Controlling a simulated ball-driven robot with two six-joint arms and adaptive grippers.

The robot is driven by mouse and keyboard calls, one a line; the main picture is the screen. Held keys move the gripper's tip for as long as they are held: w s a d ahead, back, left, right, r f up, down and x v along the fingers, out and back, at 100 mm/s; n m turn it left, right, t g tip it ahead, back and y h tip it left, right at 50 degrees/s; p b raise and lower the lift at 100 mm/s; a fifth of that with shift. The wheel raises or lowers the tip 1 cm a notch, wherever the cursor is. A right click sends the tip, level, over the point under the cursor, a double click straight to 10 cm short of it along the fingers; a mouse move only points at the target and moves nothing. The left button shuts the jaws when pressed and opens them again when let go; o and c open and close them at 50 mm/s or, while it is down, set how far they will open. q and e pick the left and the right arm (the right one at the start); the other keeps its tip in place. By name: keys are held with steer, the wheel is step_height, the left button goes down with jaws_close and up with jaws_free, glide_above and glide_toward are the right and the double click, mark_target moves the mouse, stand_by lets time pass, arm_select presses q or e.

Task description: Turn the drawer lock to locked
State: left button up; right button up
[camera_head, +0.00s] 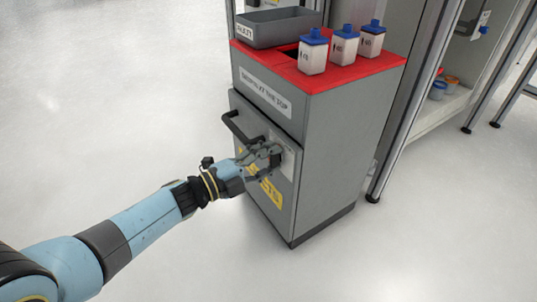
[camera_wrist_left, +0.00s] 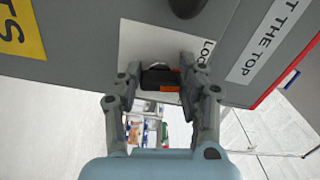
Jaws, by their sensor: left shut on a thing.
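The grey cabinet (camera_head: 335,145) has a drawer front with a pale lock plate (camera_head: 289,160) at its upper right. My left gripper (camera_head: 272,156) is at this plate. In the left wrist view its two fingers are shut on the dark lock knob (camera_wrist_left: 160,78), one on each side. A small orange patch (camera_wrist_left: 168,88) shows by the knob. Part of a "LOC" text (camera_wrist_left: 206,52) shows on the plate; the rest is hidden by a finger. I cannot tell the knob's exact turn. My right gripper is in neither view.
A black drawer handle (camera_head: 236,127) stands out beside the lock. A yellow label (camera_head: 270,193) is below. On the red top are a grey bin (camera_head: 285,28) and three blue-capped bottles (camera_head: 313,55). A metal post (camera_head: 402,125) stands to the right. The floor to the left is clear.

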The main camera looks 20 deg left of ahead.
arm_select(q)
steer(key=n+p, duration=0.1)
steer(key=n, duration=0.3)
steer(key=shift+f+n+p, duration=0.15)
steer(key=shift+n+p, duration=0.25)
steer(key=shift+n, duration=0.9)
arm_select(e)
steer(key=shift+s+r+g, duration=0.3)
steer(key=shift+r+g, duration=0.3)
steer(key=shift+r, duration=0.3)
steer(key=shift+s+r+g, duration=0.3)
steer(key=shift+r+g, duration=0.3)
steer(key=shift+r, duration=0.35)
arm_select(q)
steer(key=o, duration=1.2)
steer(key=shift+c, duration=0.2)
steer(key=v, duration=1.2)
